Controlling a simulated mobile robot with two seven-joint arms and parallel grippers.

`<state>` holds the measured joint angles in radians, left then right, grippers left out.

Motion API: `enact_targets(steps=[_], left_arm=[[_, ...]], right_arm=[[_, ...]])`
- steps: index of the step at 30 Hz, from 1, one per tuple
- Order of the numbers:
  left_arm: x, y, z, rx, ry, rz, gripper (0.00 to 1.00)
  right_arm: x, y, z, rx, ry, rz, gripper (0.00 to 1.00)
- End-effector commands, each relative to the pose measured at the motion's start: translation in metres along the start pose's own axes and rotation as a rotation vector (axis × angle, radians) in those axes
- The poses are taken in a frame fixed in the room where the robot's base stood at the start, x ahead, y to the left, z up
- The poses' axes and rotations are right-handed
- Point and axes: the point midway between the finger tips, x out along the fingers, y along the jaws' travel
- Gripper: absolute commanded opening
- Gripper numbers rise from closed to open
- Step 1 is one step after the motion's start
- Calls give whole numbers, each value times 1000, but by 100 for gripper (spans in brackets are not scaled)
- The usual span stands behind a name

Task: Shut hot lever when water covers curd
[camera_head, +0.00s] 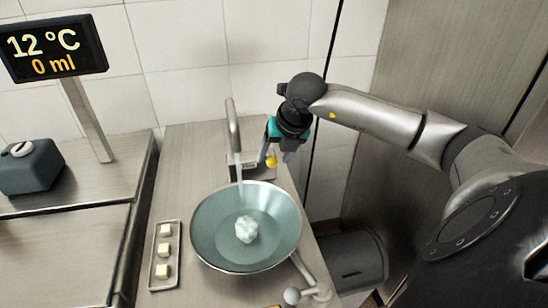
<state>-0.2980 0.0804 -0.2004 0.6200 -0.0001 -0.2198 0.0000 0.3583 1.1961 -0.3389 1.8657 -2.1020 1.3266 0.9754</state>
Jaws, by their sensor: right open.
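A white curd lump (246,229) lies in the middle of a round steel bowl (205,247). The bowl looks bluish inside; its water level is hard to judge, and the lump shows clearly. A thin stream of water (240,172) runs from the tap spout (232,128) into the bowl. A yellow knob (271,161) shows behind the bowl, to the right of the spout; I cannot tell whether it is the hot lever. My right gripper (268,153) is open, pointing down right at the yellow knob; contact is unclear. My left gripper is out of view.
A display (52,48) reads 12 °C and 0 ml. A narrow tray (160,283) with pale cubes lies left of the bowl. A dark block (30,170) sits on the left counter. A tiled wall closes the back.

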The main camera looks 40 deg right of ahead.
Motion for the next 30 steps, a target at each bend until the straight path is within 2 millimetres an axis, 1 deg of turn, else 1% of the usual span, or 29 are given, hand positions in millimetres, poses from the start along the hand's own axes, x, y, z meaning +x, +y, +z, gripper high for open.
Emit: enact_targets(steps=[1,4,13,30], left_arm=[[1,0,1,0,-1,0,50],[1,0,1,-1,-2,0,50],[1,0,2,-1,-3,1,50],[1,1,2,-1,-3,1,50]], right_arm=[[5,0,0,1,0,1,66],[10,0,0,-1,0,2,66],[12,0,0,-1,-1,0,66],[12,0,0,-1,-1,0,2]])
